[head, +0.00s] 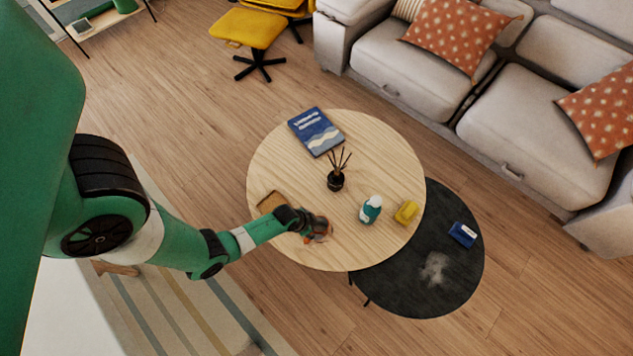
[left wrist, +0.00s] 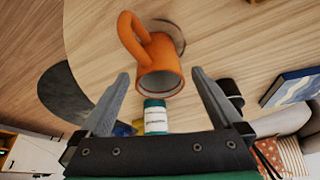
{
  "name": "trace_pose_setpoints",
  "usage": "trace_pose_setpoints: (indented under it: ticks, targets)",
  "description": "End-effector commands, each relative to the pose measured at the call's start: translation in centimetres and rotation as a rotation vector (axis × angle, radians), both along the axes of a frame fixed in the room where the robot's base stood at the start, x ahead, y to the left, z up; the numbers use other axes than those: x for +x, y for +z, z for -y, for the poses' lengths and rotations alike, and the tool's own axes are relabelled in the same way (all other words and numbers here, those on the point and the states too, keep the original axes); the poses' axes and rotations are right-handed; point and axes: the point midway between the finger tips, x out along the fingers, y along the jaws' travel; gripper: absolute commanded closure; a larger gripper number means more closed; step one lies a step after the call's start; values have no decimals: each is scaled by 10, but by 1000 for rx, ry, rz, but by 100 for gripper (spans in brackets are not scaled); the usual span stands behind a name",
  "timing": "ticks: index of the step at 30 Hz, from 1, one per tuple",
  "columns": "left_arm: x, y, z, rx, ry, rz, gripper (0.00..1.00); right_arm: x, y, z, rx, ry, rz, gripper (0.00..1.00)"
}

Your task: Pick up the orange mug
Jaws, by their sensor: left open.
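The orange mug (left wrist: 160,60) shows in the left wrist view, with its handle toward the upper left and its open mouth facing the gripper. In the head view only small orange parts of the mug (head: 325,238) show on the near side of the round wooden table (head: 330,255), mostly hidden by my left gripper (head: 318,229). In the left wrist view my left gripper (left wrist: 160,76) is open, one finger on each side of the mug, with a gap on both sides in the picture. I cannot tell whether the mug's body is fully between the fingers. My right gripper is not in view.
On the table are a brown pad (head: 272,201), a blue book (head: 316,131), a black reed diffuser (head: 336,180), a teal bottle (head: 370,210) and a yellow block (head: 406,212). A lower black table (head: 405,290) holds a blue box (head: 462,234). The sofa (head: 410,75) stands behind.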

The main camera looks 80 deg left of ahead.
Motion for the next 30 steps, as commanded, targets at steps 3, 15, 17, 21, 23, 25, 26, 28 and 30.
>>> trace_pose_setpoints:
  ticks: [3,15,17,21,23,25,26,28,30]
  targets:
    - [11,-28,-2,2,-4,2,0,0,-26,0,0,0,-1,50]
    - [18,-40,-4,1,-1,1,2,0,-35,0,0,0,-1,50]
    - [18,-40,-4,1,-1,1,13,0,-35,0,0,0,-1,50]
    - [18,-40,-4,1,-1,1,38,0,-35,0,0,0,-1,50]
    - [18,-40,-4,1,-1,1,49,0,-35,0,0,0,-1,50]
    - [18,-40,-4,1,-1,1,61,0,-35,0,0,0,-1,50]
    - [18,-40,-4,0,-1,0,67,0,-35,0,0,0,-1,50]
    - [18,-40,-4,0,-1,0,79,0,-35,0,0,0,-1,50]
    - [18,-40,-4,0,-1,0,92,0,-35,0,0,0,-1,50]
